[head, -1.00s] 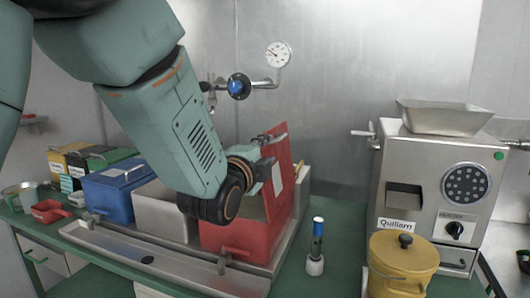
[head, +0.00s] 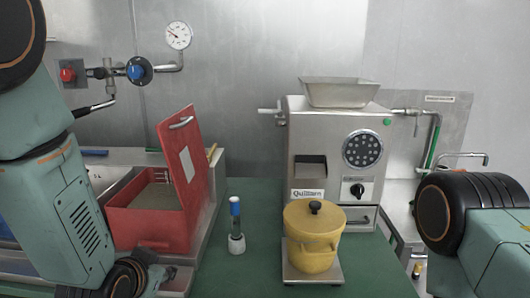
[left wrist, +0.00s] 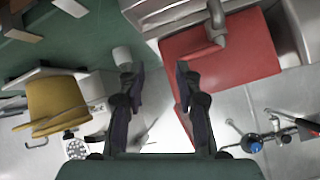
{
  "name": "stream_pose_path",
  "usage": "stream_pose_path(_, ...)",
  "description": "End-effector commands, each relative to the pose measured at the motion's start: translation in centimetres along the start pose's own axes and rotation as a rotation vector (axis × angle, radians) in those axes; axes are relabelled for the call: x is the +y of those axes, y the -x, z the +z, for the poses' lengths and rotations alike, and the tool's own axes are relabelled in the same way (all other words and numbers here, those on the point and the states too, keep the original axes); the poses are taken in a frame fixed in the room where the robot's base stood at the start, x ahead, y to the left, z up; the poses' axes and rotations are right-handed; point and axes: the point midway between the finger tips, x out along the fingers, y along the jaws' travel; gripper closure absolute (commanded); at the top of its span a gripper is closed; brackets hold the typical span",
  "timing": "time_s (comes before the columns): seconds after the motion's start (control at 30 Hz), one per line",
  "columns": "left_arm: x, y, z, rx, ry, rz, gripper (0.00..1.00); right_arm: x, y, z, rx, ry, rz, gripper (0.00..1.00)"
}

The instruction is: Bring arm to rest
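My left arm comes in from the left in the head view. Its gripper (head: 148,266) is low in front of the red bin (head: 150,228), partly hidden by the wrist. In the left wrist view the two dark fingers (left wrist: 155,78) are spread apart with nothing between them. The red bin's lid (head: 180,150) stands raised; red surface also shows right of the fingers in the wrist view (left wrist: 235,70). My right arm's black joint and teal link show at the right edge of the head view; the right gripper is out of frame.
A steel grinder (head: 335,155) stands at the back. The lidded yellow pot (head: 313,240) sits on a plate (head: 310,276) before it. A blue-topped upright tool (head: 235,225) stands between bin and pot. The green counter (head: 262,205) has bare patches there. Valves and a gauge (head: 178,36) are on the wall.

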Motion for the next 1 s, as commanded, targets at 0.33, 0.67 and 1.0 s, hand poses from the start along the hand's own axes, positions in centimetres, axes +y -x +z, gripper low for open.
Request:
stream_pose_path(0.33,7.4,3.1,21.9,-0.51,0.332,0.097,0.66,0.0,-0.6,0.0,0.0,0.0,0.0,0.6)
stream_pose_path(0.67,12.5,10.8,36.2,-0.876,0.376,0.149,0.66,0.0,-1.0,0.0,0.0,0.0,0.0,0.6)
stream_pose_path(1.0,13.2,12.1,38.1,-0.925,0.374,0.156,0.66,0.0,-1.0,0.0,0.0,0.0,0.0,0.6)
